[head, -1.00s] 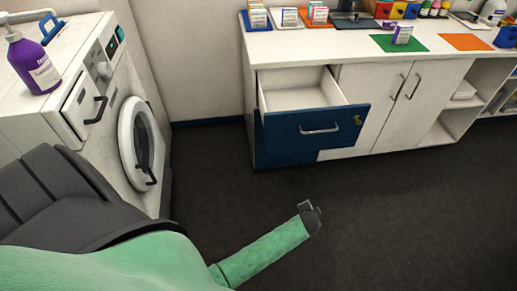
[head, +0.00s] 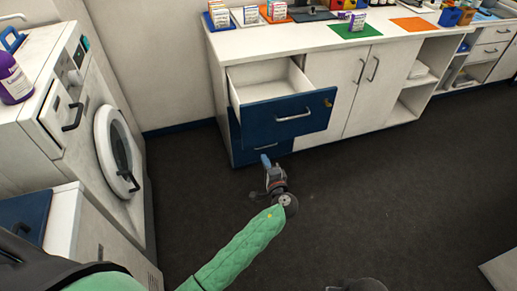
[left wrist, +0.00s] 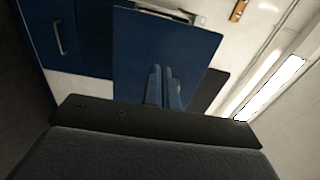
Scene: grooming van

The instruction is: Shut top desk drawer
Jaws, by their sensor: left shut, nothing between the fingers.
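The top desk drawer (head: 258,117) has a blue front with a grey bar handle (head: 294,114) and a small brass-coloured lock at its right. It is pulled out and its pale inside looks empty. A lower blue drawer (head: 240,157) below it looks shut. My left gripper (head: 265,161) is in front of and below the open drawer, apart from its handle in the head view. In the left wrist view its fingers (left wrist: 163,86) are together with nothing between them, before a blue panel (left wrist: 195,45).
The white desk top (head: 290,38) holds small boxes, a green mat (head: 355,31) and an orange mat (head: 414,24). White cupboard doors (head: 355,85) stand right of the drawers. A washing machine (head: 80,110) stands at left. The dark floor (head: 345,190) before the desk is clear.

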